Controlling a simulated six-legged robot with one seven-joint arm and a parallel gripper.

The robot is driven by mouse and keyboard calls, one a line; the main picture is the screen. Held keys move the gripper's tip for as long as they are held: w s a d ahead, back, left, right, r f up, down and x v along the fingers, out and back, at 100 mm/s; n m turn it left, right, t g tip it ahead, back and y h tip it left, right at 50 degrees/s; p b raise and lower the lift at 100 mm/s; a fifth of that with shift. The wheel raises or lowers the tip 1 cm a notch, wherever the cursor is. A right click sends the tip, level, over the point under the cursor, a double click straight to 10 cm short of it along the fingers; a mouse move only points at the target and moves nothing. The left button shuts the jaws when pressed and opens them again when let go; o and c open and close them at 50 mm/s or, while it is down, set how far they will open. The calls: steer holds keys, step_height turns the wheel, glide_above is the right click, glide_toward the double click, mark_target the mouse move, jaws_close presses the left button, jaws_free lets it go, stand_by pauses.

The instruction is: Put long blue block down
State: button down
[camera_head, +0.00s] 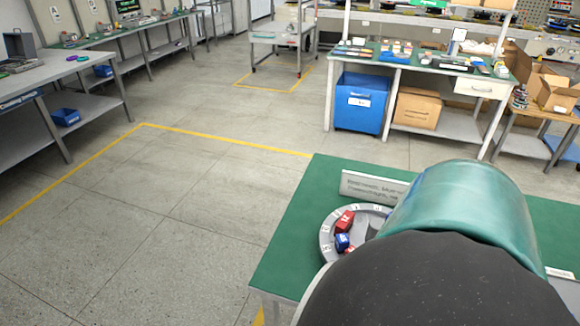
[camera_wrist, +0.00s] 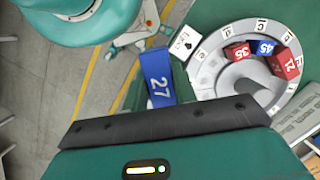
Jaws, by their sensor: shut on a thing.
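The long blue block (camera_wrist: 158,76), marked 27, is in my gripper (camera_wrist: 160,92) in the wrist view. My gripper is shut on it. The block is beside the round grey tray (camera_wrist: 204,51), to its left in that view, and its height above the table cannot be told. The tray has lettered labels on its rim and holds a red block 35 (camera_wrist: 237,52), a small blue block 45 (camera_wrist: 264,48) and a red block 21 (camera_wrist: 286,65). In the head view the tray (camera_head: 327,246) is partly hidden by my arm, which also hides my gripper and the held block.
The tray stands on a green table (camera_head: 290,240). A grey sign plate (camera_head: 372,186) stands behind it. A small white card (camera_wrist: 185,42) lies beside the tray in the wrist view. Open floor lies left of the table; other benches stand farther off.

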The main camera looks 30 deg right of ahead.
steer(key=w+d+f, duration=0.2)
steer(key=d+f, duration=0.1)
steer(key=w+d+f, duration=0.3)
steer(key=d, duration=0.1)
steer(key=w+d+f, duration=0.3)
steer(key=shift+d+f, duration=0.1)
steer(key=shift+d, duration=0.2)
steer(key=shift+w+d+f, duration=0.2)
steer(key=shift+d+f, duration=0.05)
steer(key=shift+f, duration=0.2)
steer(key=shift+d+x, duration=0.15)
steer(key=shift+x, duration=0.55)
steer(key=shift+d+x, duration=0.2)
steer(key=shift+x, duration=0.45)
steer(key=shift+f, duration=0.2)
steer(key=c, duration=1.1)
jaws_free()
